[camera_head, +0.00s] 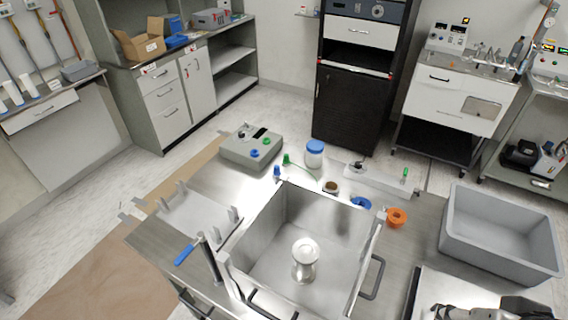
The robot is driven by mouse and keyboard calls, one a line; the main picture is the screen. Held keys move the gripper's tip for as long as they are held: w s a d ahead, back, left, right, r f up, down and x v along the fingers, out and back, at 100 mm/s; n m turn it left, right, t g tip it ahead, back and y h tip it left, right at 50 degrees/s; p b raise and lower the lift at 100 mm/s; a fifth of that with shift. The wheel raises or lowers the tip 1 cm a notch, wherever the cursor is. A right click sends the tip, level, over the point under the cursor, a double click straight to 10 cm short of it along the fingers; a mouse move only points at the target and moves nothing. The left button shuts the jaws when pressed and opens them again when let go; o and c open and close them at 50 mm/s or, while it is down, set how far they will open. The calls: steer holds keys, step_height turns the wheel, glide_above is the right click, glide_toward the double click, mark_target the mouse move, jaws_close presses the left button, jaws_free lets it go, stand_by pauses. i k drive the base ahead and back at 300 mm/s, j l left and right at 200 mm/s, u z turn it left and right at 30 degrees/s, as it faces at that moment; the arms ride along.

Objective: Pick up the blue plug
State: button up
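A small blue plug-like piece (277,171) stands on the metal bench just behind the back left corner of the square open chamber. A similar green piece (286,159) stands close behind it. A blue ring-shaped piece (361,203) lies by the chamber's back right corner, next to an orange ring (397,217). Which blue piece is the plug is not certain at this size. Part of my arm, silver and black, shows at the bottom right edge, far from the blue pieces. My gripper's fingers cannot be made out clearly there.
The steel chamber (258,222) holds a silver pedestal (305,258). A grey control box (250,149) and a blue-lidded white jar (314,154) stand behind it. A grey tub (500,236) is at right.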

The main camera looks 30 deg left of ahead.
mark_target(276, 172)
steer(key=u, duration=1.25)
